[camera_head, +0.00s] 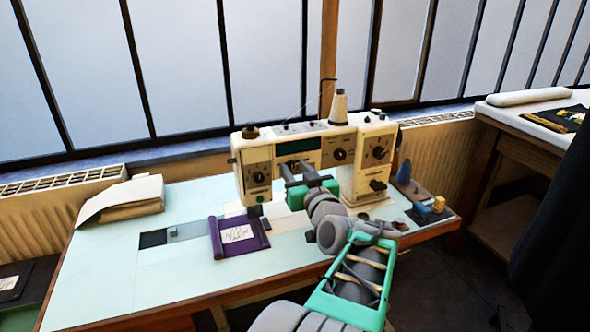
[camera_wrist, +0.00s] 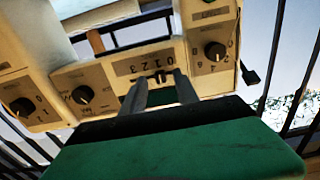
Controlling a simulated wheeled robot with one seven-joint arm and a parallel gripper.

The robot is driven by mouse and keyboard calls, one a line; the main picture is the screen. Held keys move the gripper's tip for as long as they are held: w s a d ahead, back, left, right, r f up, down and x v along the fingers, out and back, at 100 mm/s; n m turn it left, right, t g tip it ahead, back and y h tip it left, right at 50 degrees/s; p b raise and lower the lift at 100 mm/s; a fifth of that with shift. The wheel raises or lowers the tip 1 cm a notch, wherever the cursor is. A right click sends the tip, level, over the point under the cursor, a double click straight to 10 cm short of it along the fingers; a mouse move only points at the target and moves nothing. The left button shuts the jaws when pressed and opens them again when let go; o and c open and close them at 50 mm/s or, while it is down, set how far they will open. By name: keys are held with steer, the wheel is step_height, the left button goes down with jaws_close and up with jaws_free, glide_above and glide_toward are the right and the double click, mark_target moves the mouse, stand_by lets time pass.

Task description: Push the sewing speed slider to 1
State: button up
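The cream sewing machine (camera_head: 256,158) stands on the pale table. In the wrist view, which shows its front upside down, a speed slider scale (camera_wrist: 130,68) carries a row of digits. A small dark slider knob (camera_wrist: 160,76) sits below the digits, but I cannot tell exactly which mark it is at. My gripper (camera_head: 295,169) is in front of the machine's middle. In the wrist view my gripper (camera_wrist: 160,80) has its two grey fingers apart, one on either side of the knob. I cannot tell whether either finger touches it.
Round dials flank the scale, including one on the right (camera_wrist: 214,51) in the wrist view. Small blue and yellow blocks (camera_head: 430,207) sit at the right. The table's left front is clear.

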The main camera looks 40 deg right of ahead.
steer(key=v, duration=0.7)
steer(key=shift+s, duration=0.2)
steer(key=shift+a, duration=0.1)
